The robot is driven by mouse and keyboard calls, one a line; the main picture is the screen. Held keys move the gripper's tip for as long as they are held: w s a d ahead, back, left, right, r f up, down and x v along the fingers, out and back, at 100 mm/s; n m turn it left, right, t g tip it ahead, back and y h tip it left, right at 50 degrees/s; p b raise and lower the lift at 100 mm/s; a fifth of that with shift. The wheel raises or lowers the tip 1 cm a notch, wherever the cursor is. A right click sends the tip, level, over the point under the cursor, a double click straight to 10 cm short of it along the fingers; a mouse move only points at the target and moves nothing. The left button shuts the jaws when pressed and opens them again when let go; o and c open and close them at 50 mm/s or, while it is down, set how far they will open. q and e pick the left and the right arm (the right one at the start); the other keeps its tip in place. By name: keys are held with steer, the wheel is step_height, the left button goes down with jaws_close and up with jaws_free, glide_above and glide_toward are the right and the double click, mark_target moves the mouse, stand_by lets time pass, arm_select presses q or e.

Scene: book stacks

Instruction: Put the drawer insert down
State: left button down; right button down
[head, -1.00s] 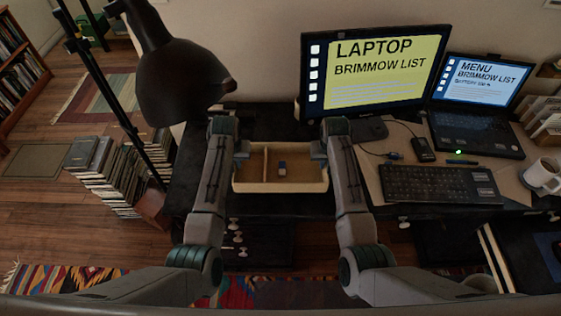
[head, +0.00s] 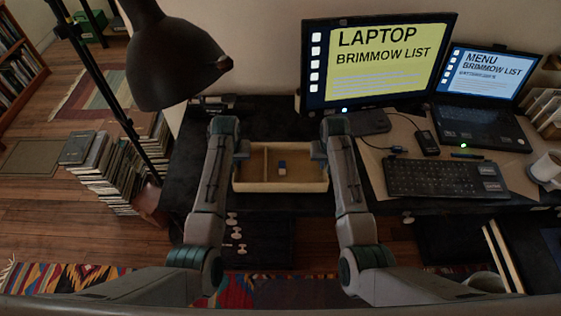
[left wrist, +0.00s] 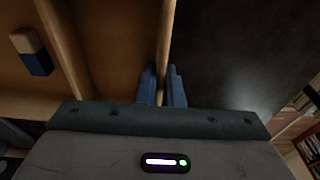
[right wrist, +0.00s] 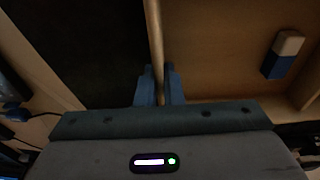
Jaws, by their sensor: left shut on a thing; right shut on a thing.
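The drawer insert (head: 280,187) is a shallow pale wooden tray with a divider toward its left side. It is level, over the dark desk top in the head view; I cannot tell if it touches it. A small blue and white block (head: 282,165) lies in the larger compartment. My left gripper (head: 238,152) is shut on the insert's left wall, seen between its blue fingers in the left wrist view (left wrist: 162,80). My right gripper (head: 320,152) is shut on the right wall, seen likewise in the right wrist view (right wrist: 158,80).
A monitor (head: 375,62) stands behind to the right. A keyboard (head: 445,178), a laptop (head: 480,125) and a mug (head: 546,170) occupy the desk's right side. A black lamp head (head: 165,65) hangs at the back left. Dark desk top (head: 268,115) behind the insert looks clear.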

arm_select(q)
steer(key=shift+f, duration=0.45)
arm_select(e)
steer(key=shift+f, duration=0.4)
arm_select(q)
steer(key=c, duration=2)
jaws_free()
steer(key=shift+f+b, duration=0.1)
steer(key=shift+b, duration=0.25)
arm_select(e)
steer(key=c, duration=2)
jaws_free()
steer(key=shift+f, duration=0.1)
arm_select(q)
steer(key=o, duration=0.4)
arm_select(e)
steer(key=o, duration=0.4)
arm_select(q)
steer(key=shift+o, duration=0.2)
arm_select(e)
steer(key=shift+o, duration=0.2)
arm_select(q)
steer(key=shift+r, duration=0.25)
